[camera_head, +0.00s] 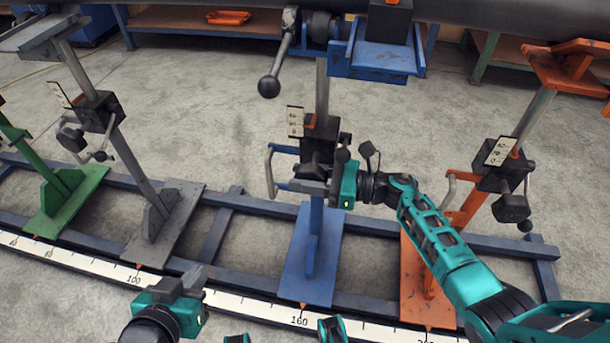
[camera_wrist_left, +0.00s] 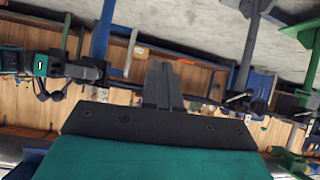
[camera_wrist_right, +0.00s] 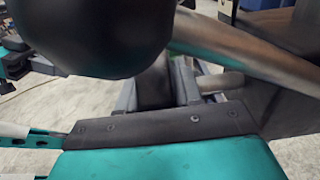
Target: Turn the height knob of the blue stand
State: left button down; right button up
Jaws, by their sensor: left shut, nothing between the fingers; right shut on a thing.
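The blue stand has a blue base plate (camera_head: 313,255), a grey post and a black clamp block (camera_head: 320,136) with a white scale plate (camera_head: 295,121). Its dark height knob (camera_head: 309,170) is at the front of the block, partly covered by my gripper. My right gripper (camera_head: 300,187) comes in from the right and is shut on the knob. In the right wrist view a dark part (camera_wrist_right: 154,88) sits between the fingers, and a large black ball is close in front. My left gripper (camera_head: 192,278) is shut and empty at the lower left; its closed fingers show in the left wrist view (camera_wrist_left: 163,80).
An orange stand (camera_head: 425,280) is to the right, a grey stand (camera_head: 165,225) and a green stand (camera_head: 65,200) to the left. A lever with a black ball (camera_head: 269,86) hangs above, beside the blue stand's top. A white ruler (camera_head: 235,300) runs along the front.

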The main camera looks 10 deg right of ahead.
jog(key=shift+r+g+h+p, duration=0.2)
jog(key=shift+g+h+p, duration=0.3)
jog(key=shift+h+p, duration=0.5)
jog(key=shift+p, duration=0.15)
jog(key=shift+f, duration=0.35)
jog(key=o, duration=0.8)
pick_arm(q)
jog(key=shift+s+a+r+y, duration=0.15)
jog(key=shift+a+r+y, duration=0.2)
jog(key=shift+r, duration=0.2)
pick_arm(e)
jog(key=shift+o, duration=0.8)
pick_arm(q)
jog(key=shift+r, duration=0.1)
pick_arm(e)
jog(key=shift+d, duration=0.1)
jog(key=shift+s+d+r, duration=0.1)
jog(key=shift+s+d, duration=0.05)
jog(key=shift+d, duration=0.15)
pick_arm(q)
jog(key=shift+a+r+p, duration=0.25)
jog(key=shift+a+p, duration=0.05)
jog(key=shift+p, duration=0.45)
pick_arm(e)
jog(key=v, duration=1.2)
jog(key=shift+r, duration=0.25)
